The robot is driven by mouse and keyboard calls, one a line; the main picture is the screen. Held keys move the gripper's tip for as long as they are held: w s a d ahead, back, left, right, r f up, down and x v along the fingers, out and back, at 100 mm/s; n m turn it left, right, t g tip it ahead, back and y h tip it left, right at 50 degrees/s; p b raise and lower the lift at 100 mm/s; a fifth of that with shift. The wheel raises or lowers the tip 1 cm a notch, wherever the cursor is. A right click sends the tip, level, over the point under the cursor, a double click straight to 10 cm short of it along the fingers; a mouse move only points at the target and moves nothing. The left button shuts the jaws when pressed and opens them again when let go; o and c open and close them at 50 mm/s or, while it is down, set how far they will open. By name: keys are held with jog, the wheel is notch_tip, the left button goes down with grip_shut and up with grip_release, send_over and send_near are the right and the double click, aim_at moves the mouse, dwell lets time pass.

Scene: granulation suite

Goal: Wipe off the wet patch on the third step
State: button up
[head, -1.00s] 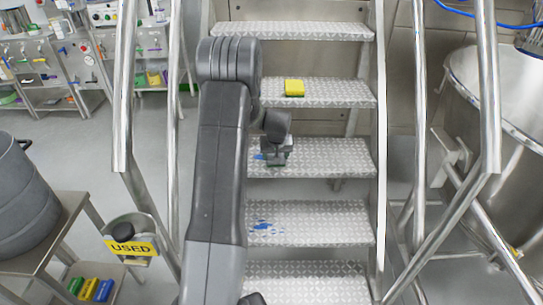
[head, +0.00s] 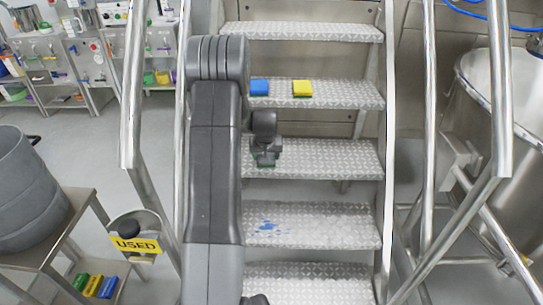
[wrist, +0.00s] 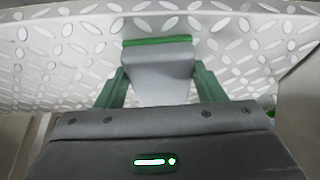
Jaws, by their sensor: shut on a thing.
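My gripper (head: 265,150) is low over the left part of the third step (head: 335,158). It is shut on a grey block with a green edge (wrist: 160,62); the green also shows in the head view (head: 265,162). In the wrist view the block sits between the two green fingers, with its green edge at or just above the step's patterned tread (wrist: 80,50). I see no blue wet mark on the bare part of the third step; the tread under and behind the gripper is hidden. A blue wet patch (head: 267,227) lies on the second step.
A blue block (head: 259,87) and a yellow block (head: 302,88) lie on the fourth step. Metal handrails (head: 133,100) flank the stairs. A bin labelled USED (head: 138,244) stands at left, near several coloured blocks (head: 94,286) on a low shelf.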

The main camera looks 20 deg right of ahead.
jog(key=shift+w+a, duration=0.25)
jog(key=shift+a, duration=0.25)
jog(key=shift+w+a, duration=0.2)
jog(key=shift+a, duration=0.3)
jog(key=shift+w+f, duration=0.1)
jog(key=shift+d, duration=0.15)
jog(key=shift+s+d+b, duration=0.2)
jog(key=shift+s+d, duration=0.4)
jog(key=shift+d, duration=0.6)
jog(key=shift+s+d+b, duration=0.15)
jog(key=shift+s+d, duration=0.4)
jog(key=shift+d, duration=0.65)
jog(key=shift+s+d+b, duration=0.2)
jog(key=shift+s+d, duration=0.4)
jog(key=shift+d, duration=0.6)
jog(key=shift+w+a+f, duration=0.1)
jog(key=shift+w+a, duration=0.2)
jog(key=shift+a, duration=0.4)
jog(key=shift+w+a+f, duration=0.1)
jog(key=shift+w+a, duration=0.2)
jog(key=shift+a, duration=0.45)
jog(key=shift+w+a, duration=0.3)
jog(key=shift+a, duration=0.4)
jog(key=shift+w+a+b, duration=0.15)
jog(key=shift+w+a, duration=0.25)
jog(key=shift+a, duration=0.45)
jog(key=shift+w+a+b, duration=0.15)
jog(key=shift+w+a, duration=0.2)
jog(key=shift+a, duration=0.45)
jog(key=shift+r, duration=0.15)
